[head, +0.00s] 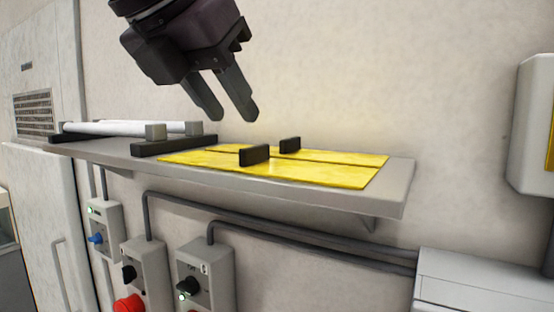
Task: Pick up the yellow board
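Two flat yellow boards lie side by side on a grey wall shelf (390,196). The nearer yellow board (310,174) has an upright black handle (254,155) on it. The farther yellow board (345,157) has a similar black handle (290,145). My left gripper (235,117) hangs above the shelf, above the boards and a little left of the handles. Its two fingers are apart with nothing between them, and it touches neither board. My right gripper is not in view.
White tubes (110,129) on black supports (175,145) lie on the shelf's left part. Below are conduits and grey switch boxes (208,270), one with a red knob (129,304). A white box (532,125) is on the right wall.

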